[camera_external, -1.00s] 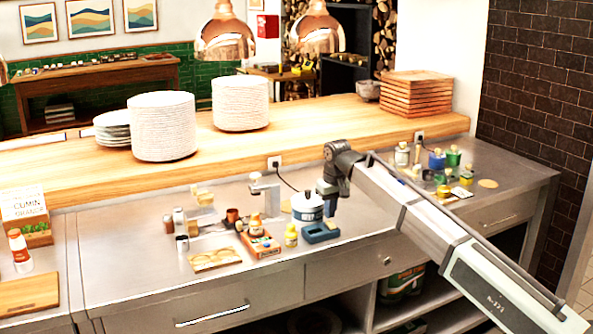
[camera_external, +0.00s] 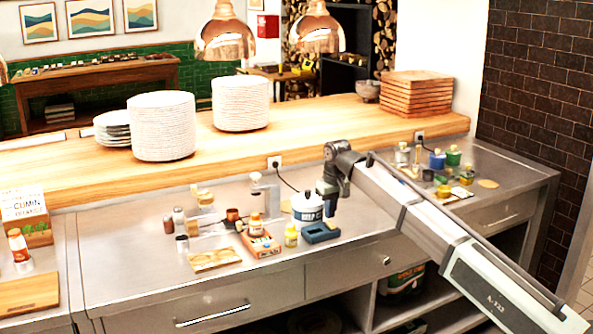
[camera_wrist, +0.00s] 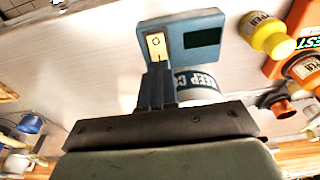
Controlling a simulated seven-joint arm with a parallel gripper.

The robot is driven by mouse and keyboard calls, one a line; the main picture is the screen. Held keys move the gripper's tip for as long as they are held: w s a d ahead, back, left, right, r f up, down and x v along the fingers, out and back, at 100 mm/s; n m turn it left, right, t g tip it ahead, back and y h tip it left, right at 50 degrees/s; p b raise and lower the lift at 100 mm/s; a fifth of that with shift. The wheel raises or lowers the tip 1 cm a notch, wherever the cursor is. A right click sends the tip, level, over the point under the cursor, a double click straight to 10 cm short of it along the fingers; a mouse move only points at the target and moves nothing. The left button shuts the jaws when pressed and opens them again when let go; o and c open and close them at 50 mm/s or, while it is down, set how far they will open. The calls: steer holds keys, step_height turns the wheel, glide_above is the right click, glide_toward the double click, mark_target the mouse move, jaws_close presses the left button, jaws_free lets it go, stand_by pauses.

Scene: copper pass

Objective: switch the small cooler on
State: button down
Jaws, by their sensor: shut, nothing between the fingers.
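A white round tub with blue lettering and a light lid (camera_external: 307,206) stands on the steel counter; it looks like the small cooler. Part of its lettering shows in the wrist view (camera_wrist: 198,82), behind my fingers. A blue box (camera_external: 320,233) sits just in front of it. In the wrist view the blue box (camera_wrist: 205,58) carries a pale switch plate (camera_wrist: 157,45) marked "O" and a dark panel. My gripper (camera_external: 330,214) points down beside the tub, above the blue box. Its closed, empty fingertips (camera_wrist: 157,68) are at the plate's lower edge; contact cannot be told.
A yellow bottle (camera_external: 291,235) and an orange box (camera_external: 262,244) of small jars stand left of the blue box. A wall socket (camera_external: 274,162) with a black cable is behind. Several jars stand farther right. The counter's front strip is clear.

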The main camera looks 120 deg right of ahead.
mark_target(330, 222)
steer(key=shift+f, duration=0.9)
stand_by(0.6)
steer(key=shift+r, duration=3.55)
